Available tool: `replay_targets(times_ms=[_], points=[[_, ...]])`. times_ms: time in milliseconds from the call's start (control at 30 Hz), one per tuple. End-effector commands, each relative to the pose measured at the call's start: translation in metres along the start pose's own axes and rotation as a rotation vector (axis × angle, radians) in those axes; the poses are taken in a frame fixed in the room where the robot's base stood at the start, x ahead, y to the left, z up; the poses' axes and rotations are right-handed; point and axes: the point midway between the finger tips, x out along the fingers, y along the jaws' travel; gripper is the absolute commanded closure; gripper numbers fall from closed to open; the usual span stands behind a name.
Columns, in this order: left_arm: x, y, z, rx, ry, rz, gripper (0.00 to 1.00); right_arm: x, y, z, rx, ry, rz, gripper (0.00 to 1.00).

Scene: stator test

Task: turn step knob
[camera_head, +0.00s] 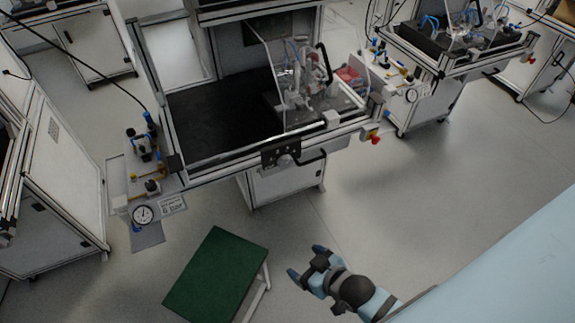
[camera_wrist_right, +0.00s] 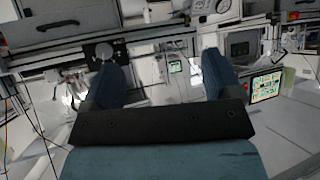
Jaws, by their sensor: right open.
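A small black control panel (camera_head: 270,156) is fixed to the front rail of the middle workstation, with a round dark knob (camera_head: 285,160) on it. I cannot read its label, so I cannot tell for sure that it is the step knob. A round black knob (camera_wrist_right: 104,50) also shows in the right wrist view, just above the left finger. My right gripper (camera_head: 306,263) is open and empty, over the floor in front of the workstation and well apart from the panel. Its two blue fingers (camera_wrist_right: 163,78) stand wide apart in the wrist view. My left gripper is not in view.
A green-topped step stool (camera_head: 217,275) stands on the floor left of my right gripper. A red button (camera_head: 375,139) sits at the workstation's right corner. A gauge (camera_head: 143,215) hangs off its left side. Floor to the right is clear.

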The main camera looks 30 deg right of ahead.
Motion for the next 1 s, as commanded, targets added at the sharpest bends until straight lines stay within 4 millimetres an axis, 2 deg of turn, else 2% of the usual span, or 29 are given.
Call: replay_targets(times_ms=[233,400,533,733,1000], points=[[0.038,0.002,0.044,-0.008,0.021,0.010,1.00,0.060,0.039,0.002,-0.004,0.126,0.080,0.16],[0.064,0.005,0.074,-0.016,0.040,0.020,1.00,0.099,0.076,-0.012,-0.001,0.251,0.159,0.16],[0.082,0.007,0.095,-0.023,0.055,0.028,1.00,0.121,0.103,-0.022,0.000,0.347,0.216,0.16],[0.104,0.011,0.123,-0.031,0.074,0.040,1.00,0.142,0.138,-0.037,0.008,0.479,0.294,0.16],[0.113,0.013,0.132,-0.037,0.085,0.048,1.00,0.145,0.158,-0.052,0.014,0.560,0.341,0.16]])
